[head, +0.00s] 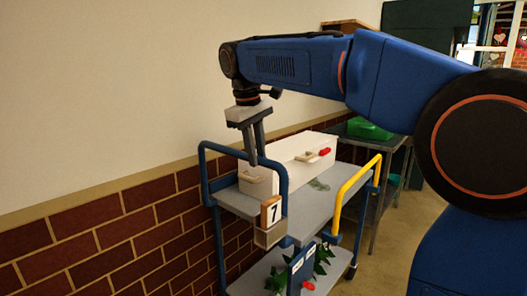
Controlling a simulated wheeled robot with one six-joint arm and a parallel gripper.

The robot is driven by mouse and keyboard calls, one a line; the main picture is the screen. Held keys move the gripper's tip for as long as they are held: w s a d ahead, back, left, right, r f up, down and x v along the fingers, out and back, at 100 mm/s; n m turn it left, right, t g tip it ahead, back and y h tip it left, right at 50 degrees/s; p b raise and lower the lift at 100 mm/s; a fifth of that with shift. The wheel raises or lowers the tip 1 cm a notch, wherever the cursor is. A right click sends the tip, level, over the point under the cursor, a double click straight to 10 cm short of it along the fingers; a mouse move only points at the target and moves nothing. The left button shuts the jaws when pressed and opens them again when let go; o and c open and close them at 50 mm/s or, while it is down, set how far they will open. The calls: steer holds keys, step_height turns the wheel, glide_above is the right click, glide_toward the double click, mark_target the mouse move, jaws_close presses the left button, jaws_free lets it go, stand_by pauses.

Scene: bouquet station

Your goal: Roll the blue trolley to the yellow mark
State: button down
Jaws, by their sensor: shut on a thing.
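The blue trolley (212,182) stands beside the wall, with grey shelves, a blue rail at its left end and a yellow rail (352,187) at its right end. My gripper (253,163) points down and is shut on the blue rail, near the middle of its top bar. A white box (300,150) with a red-tipped thing on its lid sits on the top shelf. A card with a 7 (272,211) is at the shelf's near side. I see no yellow floor mark in this view.
A brick-and-plaster wall (120,232) runs close along the trolley's left. Green leaves and a dark blue panel (301,268) show on the lower shelf. A grey table with a green thing (369,128) stands behind. Bare floor (400,240) lies to the right.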

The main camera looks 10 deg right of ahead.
steer(key=s+a, duration=0.8)
steer(key=a, duration=0.2)
steer(key=shift+a, duration=0.4)
steer(key=c, duration=1.6)
jaws_free()
steer(key=shift+a, duration=0.2)
steer(key=a+r, duration=0.1)
steer(key=r, duration=0.4)
steer(key=s+r, duration=0.1)
steer(key=r, duration=0.5)
steer(key=s+a+r, duration=0.1)
steer(key=r, duration=0.5)
steer(key=shift+a, duration=0.3)
steer(key=shift+d+f, duration=0.1)
